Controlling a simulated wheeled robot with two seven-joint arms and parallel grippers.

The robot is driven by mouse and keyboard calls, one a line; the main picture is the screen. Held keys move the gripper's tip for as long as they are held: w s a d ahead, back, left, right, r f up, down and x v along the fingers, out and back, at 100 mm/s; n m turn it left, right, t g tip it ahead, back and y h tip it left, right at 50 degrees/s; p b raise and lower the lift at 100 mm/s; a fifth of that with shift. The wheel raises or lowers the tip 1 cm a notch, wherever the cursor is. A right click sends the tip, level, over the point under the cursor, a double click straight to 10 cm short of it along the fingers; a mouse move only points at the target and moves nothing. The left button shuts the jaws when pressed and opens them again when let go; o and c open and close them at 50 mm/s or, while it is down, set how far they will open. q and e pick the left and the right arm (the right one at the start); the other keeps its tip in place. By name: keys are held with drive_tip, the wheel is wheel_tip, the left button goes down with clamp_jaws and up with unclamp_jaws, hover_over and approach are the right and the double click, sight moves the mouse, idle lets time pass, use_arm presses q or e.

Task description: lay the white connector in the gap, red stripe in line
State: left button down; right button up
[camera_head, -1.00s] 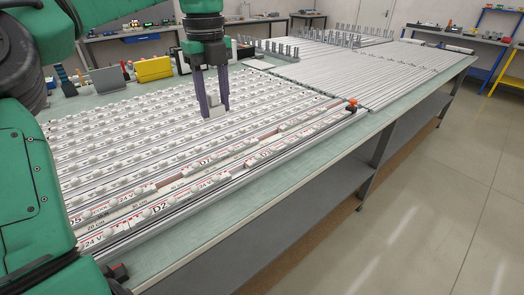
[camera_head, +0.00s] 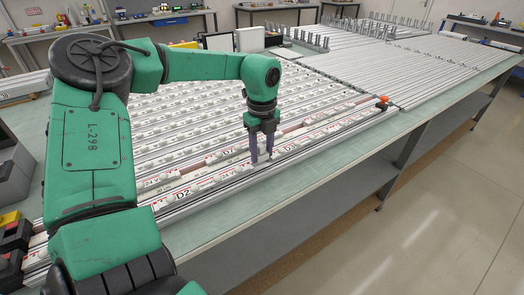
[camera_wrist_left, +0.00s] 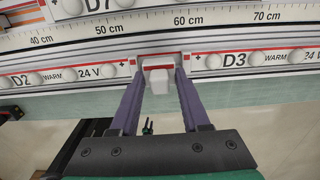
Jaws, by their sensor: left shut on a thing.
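In the left wrist view, the white connector (camera_wrist_left: 159,80) sits between the two fingers of my left gripper (camera_wrist_left: 157,74), which is shut on it. The connector is at the gap between the D2 strip (camera_wrist_left: 62,76) and the D3 strip (camera_wrist_left: 255,60). A red stripe shows at its far side, near the red lines along the strips. Whether it rests in the gap or hovers above it, I cannot tell. In the head view, my left gripper (camera_head: 262,160) points down at the front row of strips. My right gripper is not in view.
Rows of white light strips on rails cover the table (camera_head: 345,165). A ruled rail with cm marks (camera_wrist_left: 130,30) runs behind the front row. An orange-topped piece (camera_head: 382,101) stands at the front rail's right end. The table's front edge is close to the gripper.

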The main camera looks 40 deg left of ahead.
sight(262, 146)
use_arm(q)
drive_tip(key=shift+w+f, duration=0.1)
drive_tip(key=shift+f, duration=0.25)
drive_tip(key=shift+a, duration=0.1)
drive_tip(key=shift+f+b, duration=0.25)
drive_tip(key=shift+b, duration=0.1)
drive_tip(key=shift+f+b, duration=0.35)
drive_tip(key=shift+b, duration=0.05)
drive_tip(key=shift+c, duration=1.9)
unclamp_jaws()
drive_tip(key=shift+r+p, duration=0.95)
drive_tip(key=shift+p, duration=0.1)
wheel_tip(262, 146, up, 11)
drive_tip(key=shift+r+b, duration=0.2)
drive_tip(key=shift+b, duration=0.4)
